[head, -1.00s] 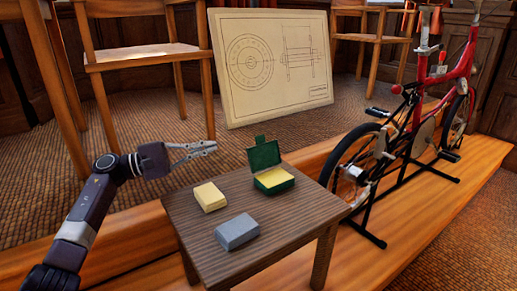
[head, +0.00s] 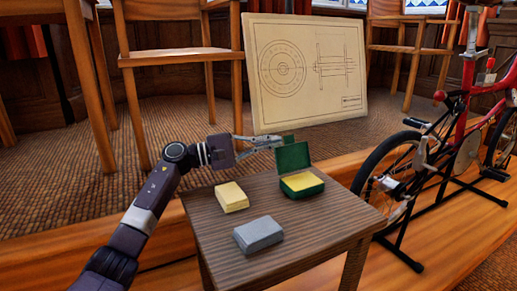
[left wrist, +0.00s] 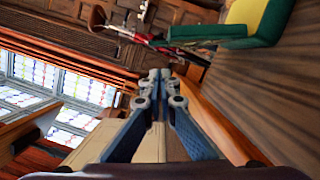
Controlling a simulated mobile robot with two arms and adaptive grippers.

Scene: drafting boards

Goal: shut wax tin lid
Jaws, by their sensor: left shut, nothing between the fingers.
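The green wax tin (head: 303,192) stands near the back right of a small table, with yellow wax inside. Its lid (head: 293,158) stands open, upright, at the back of the tin. My left gripper (head: 281,141) is shut and empty, its fingertips by the lid's top edge near the small tab. I cannot tell whether they touch it. In the left wrist view the tin (left wrist: 265,22) lies at the upper right, with its lid (left wrist: 205,32) jutting left, above and right of the shut fingertips (left wrist: 159,76). My right gripper is not in view.
The dark wooden table (head: 300,235) also bears a yellow block (head: 231,197) and a grey block (head: 258,233), in front of and left of the tin. A drawing board (head: 305,75) stands behind. A red bicycle (head: 465,130) stands on the right.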

